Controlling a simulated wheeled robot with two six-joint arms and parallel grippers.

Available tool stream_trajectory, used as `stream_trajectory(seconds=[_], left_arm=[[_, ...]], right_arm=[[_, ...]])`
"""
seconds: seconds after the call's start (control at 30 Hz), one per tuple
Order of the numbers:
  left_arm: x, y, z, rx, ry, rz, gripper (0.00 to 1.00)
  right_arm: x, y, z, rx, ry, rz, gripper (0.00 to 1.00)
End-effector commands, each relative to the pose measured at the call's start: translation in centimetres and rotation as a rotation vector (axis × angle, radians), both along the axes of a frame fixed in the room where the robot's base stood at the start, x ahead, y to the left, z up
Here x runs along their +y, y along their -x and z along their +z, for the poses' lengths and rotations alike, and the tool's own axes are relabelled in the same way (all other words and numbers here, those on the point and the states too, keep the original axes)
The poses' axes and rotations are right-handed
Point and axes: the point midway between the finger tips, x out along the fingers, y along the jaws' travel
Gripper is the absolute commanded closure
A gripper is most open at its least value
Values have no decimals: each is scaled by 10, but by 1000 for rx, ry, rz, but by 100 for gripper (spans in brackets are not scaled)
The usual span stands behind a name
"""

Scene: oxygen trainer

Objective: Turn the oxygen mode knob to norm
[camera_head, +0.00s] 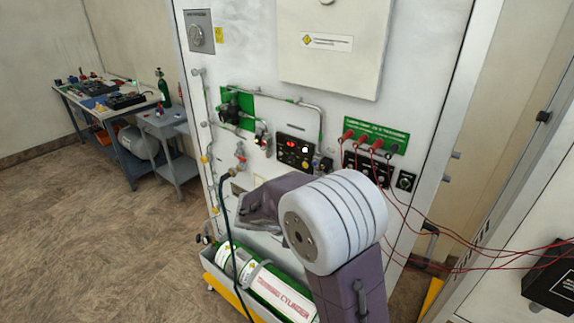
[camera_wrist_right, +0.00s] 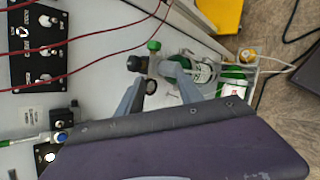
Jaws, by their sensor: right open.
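The equipment panel (camera_head: 245,75) carries a small black control box (camera_head: 291,143) with a red display and small knobs. Its labels are too small to read, so I cannot tell which knob is the oxygen mode knob or where it points. My right arm reaches across in front of the panel's lower part, and its gripper is not clearly visible in the head view. In the right wrist view my right gripper (camera_wrist_right: 158,76) is open, its two grey fingers apart. A black knob (camera_wrist_right: 137,63) and a green knob (camera_wrist_right: 154,45) appear by the fingertips. My left gripper is not in view.
A green-and-white cylinder (camera_head: 285,297) lies at the panel's foot. Red leads (camera_head: 420,215) run from the green-labelled jacks (camera_head: 376,137) to the right. A black switch panel (camera_wrist_right: 33,45) is left in the wrist view.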

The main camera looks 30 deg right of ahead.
Motion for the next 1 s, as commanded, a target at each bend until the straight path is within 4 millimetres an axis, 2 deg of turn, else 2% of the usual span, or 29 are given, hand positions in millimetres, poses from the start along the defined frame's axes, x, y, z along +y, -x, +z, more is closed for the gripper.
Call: stream_trajectory(seconds=[0.03,0.07,0.1,0.13,0.2,0.27,0.4,0.57,1.0], left_arm=[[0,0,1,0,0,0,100],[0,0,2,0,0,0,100],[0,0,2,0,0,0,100],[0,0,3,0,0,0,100],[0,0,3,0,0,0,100],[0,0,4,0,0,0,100],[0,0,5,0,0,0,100],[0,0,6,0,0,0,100],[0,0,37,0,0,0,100]], right_arm=[[-12,-37,27,11,164,79,57],[-16,-62,47,9,275,130,57],[-16,-95,72,-2,417,195,57],[-10,-119,87,-15,514,242,57],[14,-167,105,-45,680,347,57],[34,-191,96,-49,725,415,57],[55,-201,64,1,727,479,57],[56,-202,63,1,725,487,57],[-15,-235,65,2,723,485,57]])
